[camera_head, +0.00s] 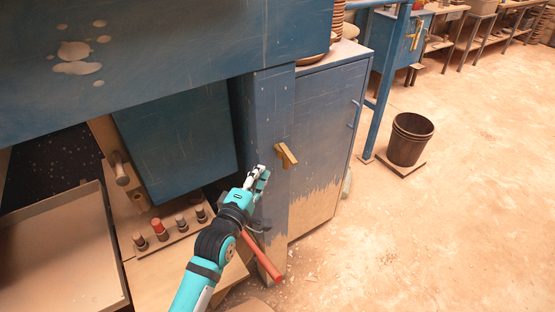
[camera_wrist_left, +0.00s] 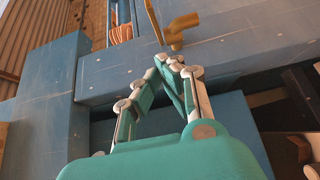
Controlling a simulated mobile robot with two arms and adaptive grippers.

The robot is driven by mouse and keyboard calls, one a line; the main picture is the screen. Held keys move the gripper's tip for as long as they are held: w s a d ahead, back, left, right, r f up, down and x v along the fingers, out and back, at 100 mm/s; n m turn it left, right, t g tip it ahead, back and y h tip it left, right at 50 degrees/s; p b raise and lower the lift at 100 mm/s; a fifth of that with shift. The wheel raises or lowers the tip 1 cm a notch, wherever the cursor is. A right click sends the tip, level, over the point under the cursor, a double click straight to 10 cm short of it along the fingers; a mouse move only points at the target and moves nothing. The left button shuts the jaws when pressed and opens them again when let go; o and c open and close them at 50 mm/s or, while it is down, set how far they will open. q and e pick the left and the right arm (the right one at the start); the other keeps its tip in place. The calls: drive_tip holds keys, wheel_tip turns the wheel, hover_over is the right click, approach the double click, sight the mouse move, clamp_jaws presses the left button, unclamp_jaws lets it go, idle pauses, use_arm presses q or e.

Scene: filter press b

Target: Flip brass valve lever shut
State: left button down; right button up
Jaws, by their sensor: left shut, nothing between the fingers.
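The brass valve lever (camera_head: 286,155) is on the front of the blue post, just left of the blue cabinet. In the left wrist view the brass lever (camera_wrist_left: 180,27) shows just beyond my fingertips, with its handle pointing up and to the right. My left gripper (camera_head: 261,171) is shut and empty, below and to the left of the lever in the head view. The fingertips (camera_wrist_left: 174,64) look close to the lever but apart from it. My right gripper is in neither view.
A red bar (camera_head: 262,256) sticks out below my left wrist. A panel with several knobs (camera_head: 181,222) lies left of my forearm. The blue cabinet (camera_head: 326,125) stands right of the lever.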

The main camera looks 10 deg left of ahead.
sight(288, 153)
use_arm(q)
drive_tip(key=w+d+p, duration=0.1)
drive_tip(key=w+d, duration=0.2)
drive_tip(key=w, duration=0.2)
drive_tip(key=shift+w+d, duration=0.15)
drive_tip(key=shift+d, duration=0.2)
drive_tip(key=shift+w+d+p, duration=0.3)
drive_tip(key=shift+d+p, duration=0.25)
drive_tip(key=shift+d, duration=0.35)
drive_tip(key=shift+a, duration=0.1)
